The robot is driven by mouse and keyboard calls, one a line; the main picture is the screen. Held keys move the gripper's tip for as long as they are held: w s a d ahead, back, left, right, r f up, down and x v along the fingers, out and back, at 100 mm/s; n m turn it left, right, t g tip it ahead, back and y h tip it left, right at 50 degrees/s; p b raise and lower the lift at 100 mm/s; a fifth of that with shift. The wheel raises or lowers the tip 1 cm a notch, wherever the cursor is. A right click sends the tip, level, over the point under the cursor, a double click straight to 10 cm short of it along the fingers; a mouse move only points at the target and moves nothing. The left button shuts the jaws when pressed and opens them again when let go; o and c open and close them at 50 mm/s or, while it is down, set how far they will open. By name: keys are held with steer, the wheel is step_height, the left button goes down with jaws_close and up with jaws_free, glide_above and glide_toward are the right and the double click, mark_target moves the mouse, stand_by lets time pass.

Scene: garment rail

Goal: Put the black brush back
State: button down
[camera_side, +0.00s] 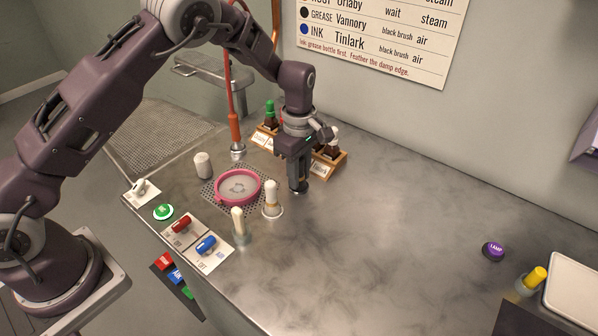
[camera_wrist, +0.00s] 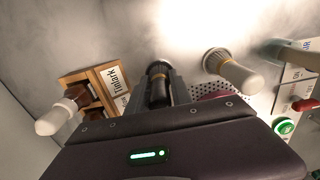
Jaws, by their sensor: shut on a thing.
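My gripper (camera_side: 297,178) points down over the counter, right of the pink hoop. It is shut on the black brush (camera_wrist: 157,84), which stands upright between the fingers. The brush's lower end (camera_side: 298,189) shows just under the fingers in the side view, at or close to the counter; I cannot tell whether it touches. Most of the brush is hidden by the fingers. A white-handled brush (camera_side: 271,196) stands upright on the counter to the left of my gripper; it also shows in the wrist view (camera_wrist: 235,72).
The wooden bottle rack (camera_side: 329,166) stands close behind my gripper. The pink hoop (camera_side: 217,200) lies on a perforated plate. An orange hose (camera_side: 234,125) hangs behind.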

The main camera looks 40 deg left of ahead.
steer(key=c, duration=0.7)
jaws_free()
steer(key=shift+c, duration=0.2)
steer(key=shift+r, duration=3.8)
